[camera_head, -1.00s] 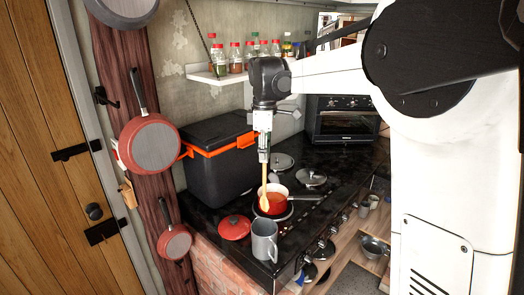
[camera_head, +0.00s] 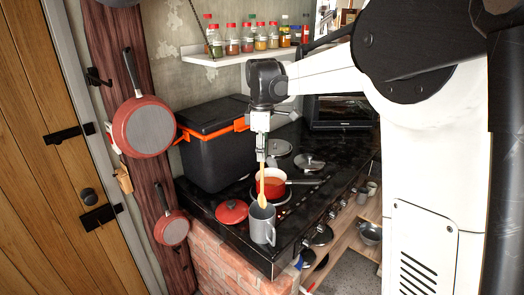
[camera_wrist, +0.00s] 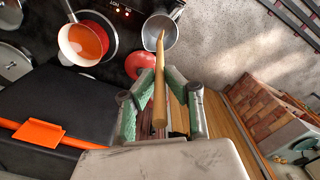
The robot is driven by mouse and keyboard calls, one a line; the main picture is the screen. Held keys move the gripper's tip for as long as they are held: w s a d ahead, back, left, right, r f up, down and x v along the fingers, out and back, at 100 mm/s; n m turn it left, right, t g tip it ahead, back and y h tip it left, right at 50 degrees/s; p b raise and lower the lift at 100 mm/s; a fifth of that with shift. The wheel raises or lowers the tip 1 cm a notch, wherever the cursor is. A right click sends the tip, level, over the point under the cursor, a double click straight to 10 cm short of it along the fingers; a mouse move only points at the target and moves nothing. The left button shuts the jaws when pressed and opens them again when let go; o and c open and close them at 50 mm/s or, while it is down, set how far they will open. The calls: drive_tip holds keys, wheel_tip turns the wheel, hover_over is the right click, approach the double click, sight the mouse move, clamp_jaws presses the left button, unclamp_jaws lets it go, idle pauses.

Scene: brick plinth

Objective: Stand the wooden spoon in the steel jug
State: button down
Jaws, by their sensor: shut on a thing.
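My gripper (camera_head: 262,158) is shut on the handle of the wooden spoon (camera_head: 262,184). The spoon hangs bowl down and nearly upright in the head view. The grey steel jug (camera_head: 263,230) stands upright near the front corner of the black stovetop. The spoon's bowl shows at the jug's rim in the head view. In the wrist view, the spoon (camera_wrist: 159,92) runs from between my fingers (camera_wrist: 159,82) to the jug (camera_wrist: 157,40), its tip overlapping the jug's opening. I cannot tell whether the tip is above the rim or inside.
A red pot (camera_head: 283,183) of orange soup stands just behind the jug. A red lid (camera_head: 231,212) lies to the jug's left. A black cool box (camera_head: 215,150) with an orange band stands behind. Steel lids (camera_head: 308,162) lie farther back. The stovetop's front edge is close to the jug.

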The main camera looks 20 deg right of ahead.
drive_tip(key=shift+f+b, duration=2.55)
drive_tip(key=shift+f, duration=1.55)
drive_tip(key=c, duration=1.7)
unclamp_jaws()
wheel_tip(320, 180, up, 12)
